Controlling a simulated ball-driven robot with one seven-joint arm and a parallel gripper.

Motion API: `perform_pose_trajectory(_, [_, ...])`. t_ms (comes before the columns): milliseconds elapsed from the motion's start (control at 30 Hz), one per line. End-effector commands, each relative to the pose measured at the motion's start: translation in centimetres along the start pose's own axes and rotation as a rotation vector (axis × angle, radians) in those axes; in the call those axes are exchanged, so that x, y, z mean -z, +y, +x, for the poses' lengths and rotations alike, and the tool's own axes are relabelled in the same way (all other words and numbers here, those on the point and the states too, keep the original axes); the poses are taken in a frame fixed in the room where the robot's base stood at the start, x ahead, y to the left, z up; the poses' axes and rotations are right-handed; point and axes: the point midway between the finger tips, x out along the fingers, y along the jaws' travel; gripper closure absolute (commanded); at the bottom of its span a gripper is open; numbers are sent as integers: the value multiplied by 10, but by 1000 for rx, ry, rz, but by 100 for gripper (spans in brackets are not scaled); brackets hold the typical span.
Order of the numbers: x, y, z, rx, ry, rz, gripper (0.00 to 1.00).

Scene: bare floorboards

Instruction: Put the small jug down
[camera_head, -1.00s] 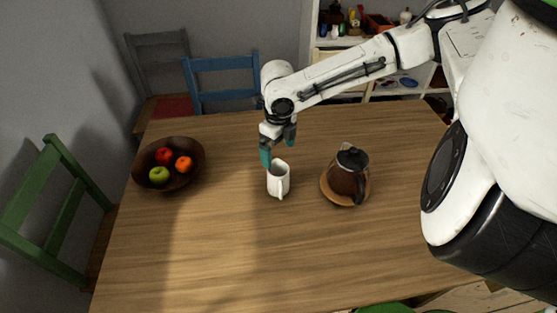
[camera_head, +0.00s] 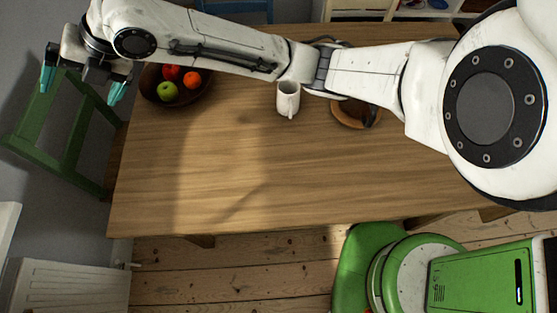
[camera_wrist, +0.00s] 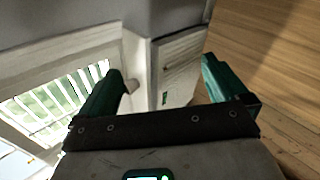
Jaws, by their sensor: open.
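The small white jug (camera_head: 288,99) stands upright on the wooden table (camera_head: 230,190), below my outstretched arm in the head view. My gripper (camera_head: 82,84) is open and empty at the upper left, far to the left of the jug and beyond the table's left edge in the picture. The wrist view shows my gripper's teal fingers (camera_wrist: 160,85) spread apart with nothing between them. The jug does not show in the wrist view.
A dark bowl (camera_head: 204,97) with apples and an orange is at the table's left. A wooden coaster (camera_head: 346,119) is right of the jug, mostly hidden by my arm. A green chair (camera_head: 50,135) stands at the left. The table's front is clear.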

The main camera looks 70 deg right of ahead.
Motion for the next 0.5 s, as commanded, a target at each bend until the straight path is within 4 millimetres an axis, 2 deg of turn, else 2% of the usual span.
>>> perform_pose_trajectory(33, [15,13,6,-47,18,100,0])
perform_pose_trajectory(133, [32,25,12,-108,31,328,0])
perform_pose_trajectory(267, [52,14,23,-131,51,650,0])
perform_pose_trajectory(367, [70,-13,35,-104,53,911,0])
perform_pose_trajectory(467, [91,-57,47,-40,30,1171,0])
perform_pose_trajectory(500, [100,-78,51,-6,11,1272,0])
